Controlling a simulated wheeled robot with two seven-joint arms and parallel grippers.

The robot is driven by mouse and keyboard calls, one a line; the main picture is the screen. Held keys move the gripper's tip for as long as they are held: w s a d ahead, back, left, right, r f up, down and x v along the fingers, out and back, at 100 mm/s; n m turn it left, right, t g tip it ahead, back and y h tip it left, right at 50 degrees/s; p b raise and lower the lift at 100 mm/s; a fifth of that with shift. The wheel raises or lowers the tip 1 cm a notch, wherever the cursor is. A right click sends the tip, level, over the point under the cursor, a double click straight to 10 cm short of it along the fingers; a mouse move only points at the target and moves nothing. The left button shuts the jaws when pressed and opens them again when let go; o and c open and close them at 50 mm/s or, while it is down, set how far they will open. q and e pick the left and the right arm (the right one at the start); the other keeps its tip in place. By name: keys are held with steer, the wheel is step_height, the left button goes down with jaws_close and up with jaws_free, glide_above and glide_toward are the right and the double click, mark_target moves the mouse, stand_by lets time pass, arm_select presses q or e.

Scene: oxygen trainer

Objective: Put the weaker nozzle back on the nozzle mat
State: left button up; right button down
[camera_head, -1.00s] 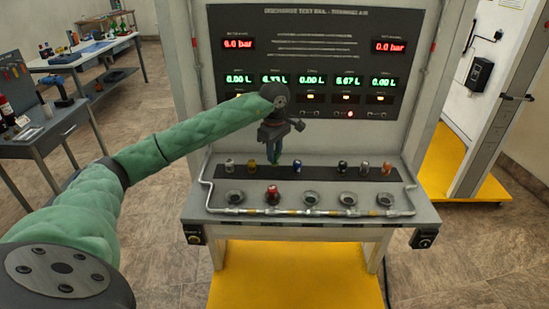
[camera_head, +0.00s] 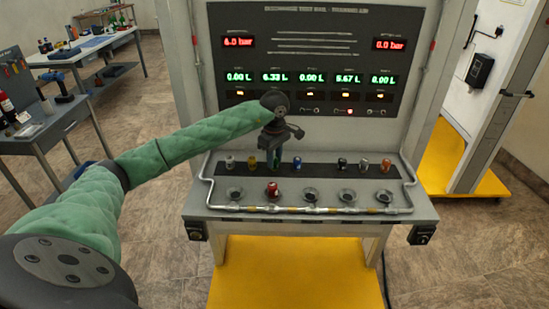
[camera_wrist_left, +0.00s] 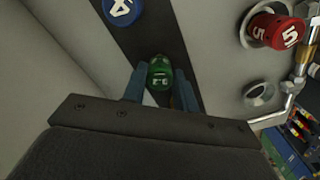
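My left gripper (camera_head: 277,163) points down at the dark nozzle mat (camera_head: 320,170), between the gold and blue nozzles. In the left wrist view its two fingers (camera_wrist_left: 160,82) are against both sides of a green nozzle (camera_wrist_left: 160,72). The green nozzle is at mat level or just above; I cannot tell if it touches. On the mat stand silver (camera_head: 230,162), gold (camera_head: 251,162), blue (camera_head: 297,162), black (camera_head: 342,164), second silver (camera_head: 364,165) and orange (camera_head: 386,165) nozzles. A red nozzle (camera_head: 272,190) marked 5 sits in the second socket. My right gripper is not in view.
Empty sockets (camera_head: 310,198) line the bench front, behind a metal pipe (camera_head: 310,210). The panel (camera_head: 318,60) behind reads 6.33 L second and 5.67 L fourth, with a red lamp below the fourth. A tool table (camera_head: 45,135) stands far left.

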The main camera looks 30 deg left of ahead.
mark_target(275, 158)
arm_select(q)
steer(key=o, duration=0.3)
steer(key=shift+r, duration=0.1)
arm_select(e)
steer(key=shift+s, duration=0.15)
arm_select(q)
steer(key=shift+r, duration=0.45)
step_height(275, 158, up, 11)
steer(key=b, duration=0.4)
steer(key=shift+r+b, duration=0.1)
steer(key=shift+b, duration=0.25)
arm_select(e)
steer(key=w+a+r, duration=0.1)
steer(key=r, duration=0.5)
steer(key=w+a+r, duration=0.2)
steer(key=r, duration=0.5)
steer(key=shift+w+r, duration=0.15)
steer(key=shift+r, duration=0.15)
